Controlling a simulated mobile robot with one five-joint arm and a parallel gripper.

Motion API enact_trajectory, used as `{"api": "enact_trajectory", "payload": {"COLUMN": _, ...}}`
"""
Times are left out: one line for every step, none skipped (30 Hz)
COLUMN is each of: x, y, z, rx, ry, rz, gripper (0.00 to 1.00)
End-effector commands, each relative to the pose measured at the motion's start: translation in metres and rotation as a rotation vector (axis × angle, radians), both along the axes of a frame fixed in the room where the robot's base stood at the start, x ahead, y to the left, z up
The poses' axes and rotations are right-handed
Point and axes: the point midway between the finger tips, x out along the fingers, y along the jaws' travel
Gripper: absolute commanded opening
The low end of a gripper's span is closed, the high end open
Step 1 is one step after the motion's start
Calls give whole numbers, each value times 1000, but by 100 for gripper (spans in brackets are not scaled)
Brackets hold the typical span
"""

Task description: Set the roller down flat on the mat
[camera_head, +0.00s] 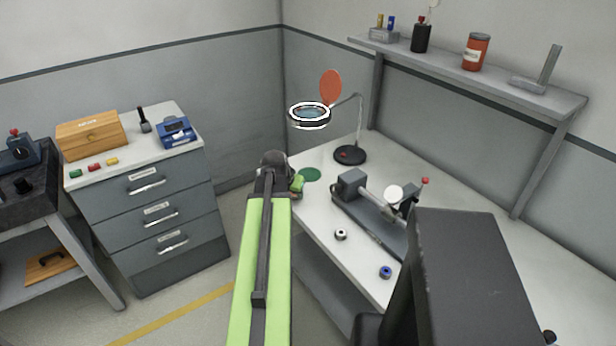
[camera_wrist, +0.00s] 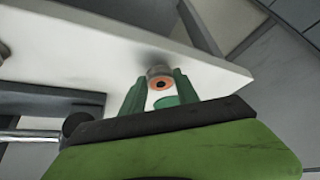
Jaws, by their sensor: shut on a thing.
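My gripper (camera_wrist: 159,82) has its green fingers shut on an orange-ended roller (camera_wrist: 159,76) with a dark centre hole. The hole faces the wrist camera. In the head view my gripper (camera_head: 297,184) is at the near left edge of the white bench, and the roller cannot be made out there. A round green mat (camera_head: 310,175) lies on the bench just beyond and right of my gripper. Its near left part is close to the fingers in the picture. I cannot tell the height of the roller above the bench.
A magnifier lamp (camera_head: 310,116) hangs above the mat, its base (camera_head: 350,154) behind it. A grey bench device (camera_head: 372,206) stands to the right. A white-and-black roller (camera_head: 341,234) and a blue roller (camera_head: 386,272) stand nearer. A drawer cabinet (camera_head: 150,210) is left.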

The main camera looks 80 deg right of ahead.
Motion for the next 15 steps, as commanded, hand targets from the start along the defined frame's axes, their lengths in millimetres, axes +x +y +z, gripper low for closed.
{"api": "enact_trajectory", "payload": {"x": -2, "y": -16, "z": 0, "rx": 0, "ry": -1, "rz": -2, "gripper": 0}}
{"api": "enact_trajectory", "payload": {"x": -3, "y": -23, "z": 0, "rx": 0, "ry": -1, "rz": -2, "gripper": 0}}
{"api": "enact_trajectory", "payload": {"x": -4, "y": -32, "z": 0, "rx": 0, "ry": -1, "rz": -2, "gripper": 0}}
{"api": "enact_trajectory", "payload": {"x": -6, "y": -39, "z": 0, "rx": 0, "ry": 0, "rz": -1, "gripper": 0}}
{"api": "enact_trajectory", "payload": {"x": -7, "y": -45, "z": 0, "rx": 0, "ry": 0, "rz": -1, "gripper": 0}}
{"api": "enact_trajectory", "payload": {"x": -9, "y": -54, "z": 0, "rx": 0, "ry": 0, "rz": -1, "gripper": 0}}
{"api": "enact_trajectory", "payload": {"x": -10, "y": -61, "z": 0, "rx": 0, "ry": 0, "rz": -1, "gripper": 0}}
{"api": "enact_trajectory", "payload": {"x": -12, "y": -67, "z": 0, "rx": 0, "ry": 0, "rz": -1, "gripper": 0}}
{"api": "enact_trajectory", "payload": {"x": -13, "y": -76, "z": 0, "rx": 0, "ry": 0, "rz": -1, "gripper": 0}}
{"api": "enact_trajectory", "payload": {"x": -14, "y": -82, "z": 0, "rx": 0, "ry": 0, "rz": -1, "gripper": 0}}
{"api": "enact_trajectory", "payload": {"x": -15, "y": -88, "z": 0, "rx": 0, "ry": 0, "rz": -1, "gripper": 0}}
{"api": "enact_trajectory", "payload": {"x": -17, "y": -96, "z": 0, "rx": 0, "ry": 0, "rz": 0, "gripper": 0}}
{"api": "enact_trajectory", "payload": {"x": -18, "y": -101, "z": 0, "rx": 0, "ry": 0, "rz": 0, "gripper": 0}}
{"api": "enact_trajectory", "payload": {"x": -19, "y": -106, "z": 0, "rx": 0, "ry": 0, "rz": 0, "gripper": 0}}
{"api": "enact_trajectory", "payload": {"x": -20, "y": -111, "z": 0, "rx": 0, "ry": 0, "rz": 0, "gripper": 0}}
